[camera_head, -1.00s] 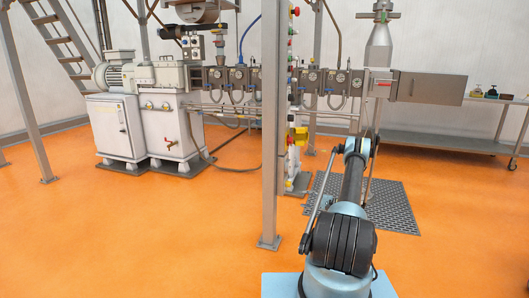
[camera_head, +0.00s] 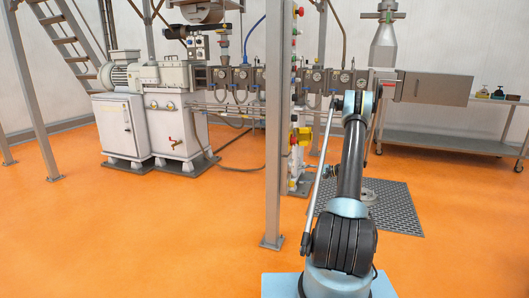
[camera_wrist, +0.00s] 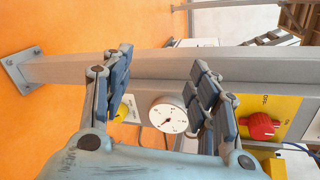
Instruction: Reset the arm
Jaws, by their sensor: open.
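My arm (camera_head: 350,165) stands up in the head view, at the right of the grey post. My gripper is hard to make out there. In the wrist view my gripper (camera_wrist: 160,75) is open, with its two dark padded fingers apart and nothing held. Between and behind the fingers is a white round dial (camera_wrist: 168,117) with a dark pointer. A red knob (camera_wrist: 260,125) on a yellow plate is just right of the right finger, apart from it as far as I can tell.
A grey steel post (camera_head: 272,130) stands close left of my arm. The extruder machine (camera_head: 230,78) runs behind it. A floor grating (camera_head: 400,208) lies beside my arm. The orange floor at front left is clear.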

